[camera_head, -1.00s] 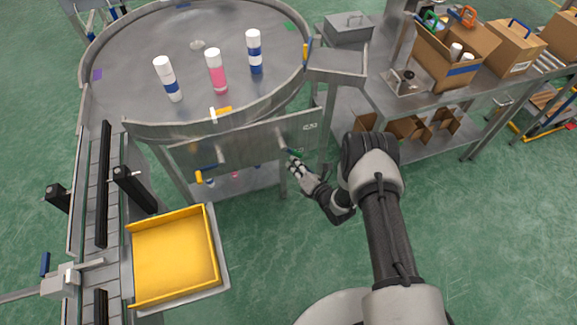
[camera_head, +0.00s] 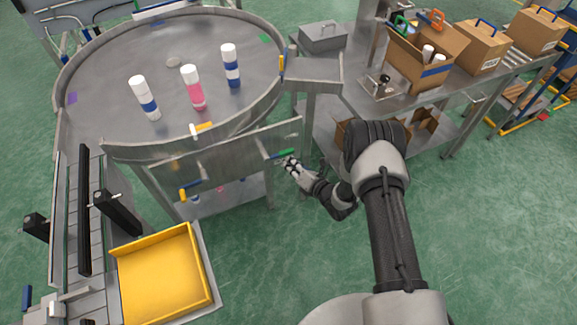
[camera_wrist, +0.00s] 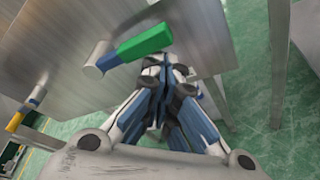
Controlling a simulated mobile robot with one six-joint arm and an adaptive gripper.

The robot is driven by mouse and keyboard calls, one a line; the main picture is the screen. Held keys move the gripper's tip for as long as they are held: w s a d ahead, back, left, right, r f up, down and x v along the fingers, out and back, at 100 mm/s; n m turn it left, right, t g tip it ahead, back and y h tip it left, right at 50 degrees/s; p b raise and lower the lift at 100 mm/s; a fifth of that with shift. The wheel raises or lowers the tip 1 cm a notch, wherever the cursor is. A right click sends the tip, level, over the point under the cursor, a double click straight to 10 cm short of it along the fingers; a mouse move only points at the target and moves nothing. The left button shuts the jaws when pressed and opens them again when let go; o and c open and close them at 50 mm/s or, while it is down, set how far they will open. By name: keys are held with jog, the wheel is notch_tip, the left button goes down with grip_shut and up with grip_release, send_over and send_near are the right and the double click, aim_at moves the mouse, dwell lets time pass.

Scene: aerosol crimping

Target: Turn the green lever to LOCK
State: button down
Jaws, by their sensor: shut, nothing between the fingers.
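The green lever (camera_head: 283,153) sticks out from the grey metal panel (camera_head: 228,160) on the side of the round table. In the wrist view the green lever (camera_wrist: 144,43) lies near level, tilted up toward its right end, with its pale metal pivot at the left. My gripper (camera_head: 289,161) is shut and empty just below the lever's right end. In the wrist view my gripper (camera_wrist: 165,68) has its fingertips together just under the green handle. I cannot tell whether they touch it. Any LOCK marking is not readable.
A blue-and-yellow handle (camera_head: 186,191) is on the same panel to the left. White-capped cans, one of them pink (camera_head: 192,88), stand on the round table (camera_head: 110,70). A yellow tray (camera_head: 160,275) is at lower left. A workbench (camera_head: 425,115) with boxes stands at right.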

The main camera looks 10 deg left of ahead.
jog(key=shift+w+d+r, duration=0.1)
jog(key=shift+w+r, duration=0.15)
jog(key=shift+r, duration=0.15)
dwell(0.3)
